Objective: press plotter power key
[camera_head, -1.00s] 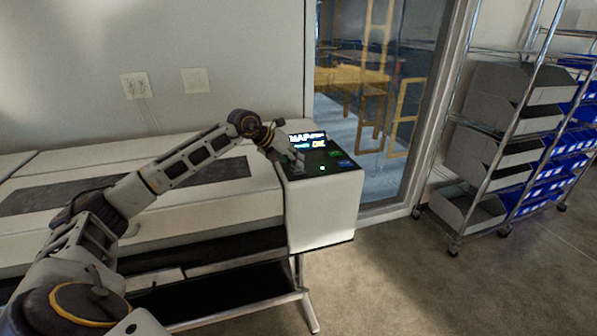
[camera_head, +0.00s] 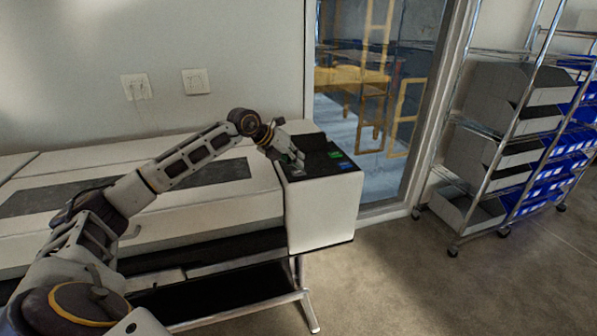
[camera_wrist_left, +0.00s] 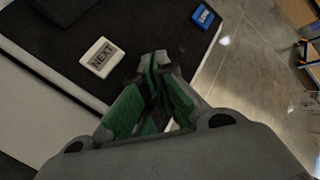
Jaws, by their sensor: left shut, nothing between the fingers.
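The plotter (camera_head: 322,210) is a long white machine with a black control panel (camera_head: 318,150) on its right end. The panel's screen area is dark. A green key (camera_head: 335,155) and a blue key (camera_head: 346,167) show on it in the head view. In the left wrist view a white key marked NEXT (camera_wrist_left: 98,57) and a blue key (camera_wrist_left: 203,15) lie on the black panel. My left gripper (camera_head: 298,161) is shut and empty, its tips over or at the panel; its fingertips (camera_wrist_left: 154,60) lie between those keys. I cannot identify the power key; the fingers may hide it. Contact cannot be told.
A glass door or window (camera_head: 375,90) stands behind the plotter's right end. A wire shelf rack (camera_head: 487,190) with grey and blue bins is at the right. Wall outlets (camera_head: 196,82) are above the plotter. The floor (camera_head: 420,290) at front right is clear.

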